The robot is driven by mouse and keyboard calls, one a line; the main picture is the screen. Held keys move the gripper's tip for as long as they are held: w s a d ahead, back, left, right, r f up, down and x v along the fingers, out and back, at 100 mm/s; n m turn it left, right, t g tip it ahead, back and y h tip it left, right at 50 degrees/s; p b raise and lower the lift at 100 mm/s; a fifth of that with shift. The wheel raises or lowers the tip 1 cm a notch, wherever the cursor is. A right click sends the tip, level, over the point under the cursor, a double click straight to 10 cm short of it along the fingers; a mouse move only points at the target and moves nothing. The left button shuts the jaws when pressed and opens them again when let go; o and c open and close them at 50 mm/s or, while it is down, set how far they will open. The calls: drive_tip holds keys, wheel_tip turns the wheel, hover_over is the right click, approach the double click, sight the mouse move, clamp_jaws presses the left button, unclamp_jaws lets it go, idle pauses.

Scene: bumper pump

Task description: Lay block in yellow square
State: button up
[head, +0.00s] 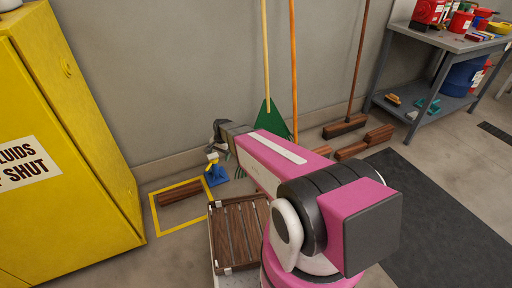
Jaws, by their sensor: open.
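A dark brown wooden block (180,193) lies flat on the floor inside the yellow square outline (183,229), in its far part. The block's left end is close to the square's left line. My gripper (213,143) is open and appears empty, up and to the right of the block and apart from it. My pink arm hides part of the floor to the right. More brown blocks (380,133) lie on the floor by the wall, beyond my arm.
A yellow cabinet (75,130) stands left of the square. A blue item (216,176) is at the square's right edge. Broom poles (265,55) lean on the wall. A slatted wooden deck (240,230) is in front. A loaded shelf (440,40) stands right, past a dark mat (440,220).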

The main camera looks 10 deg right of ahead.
drive_tip(key=s+d+r+n+h, duration=0.2)
drive_tip(key=s+d+r+n, duration=0.5)
drive_tip(key=s+d+r, duration=0.9)
drive_tip(key=shift+s+d+r, duration=0.3)
drive_tip(key=shift+d+r, duration=0.05)
drive_tip(key=shift+r, duration=0.05)
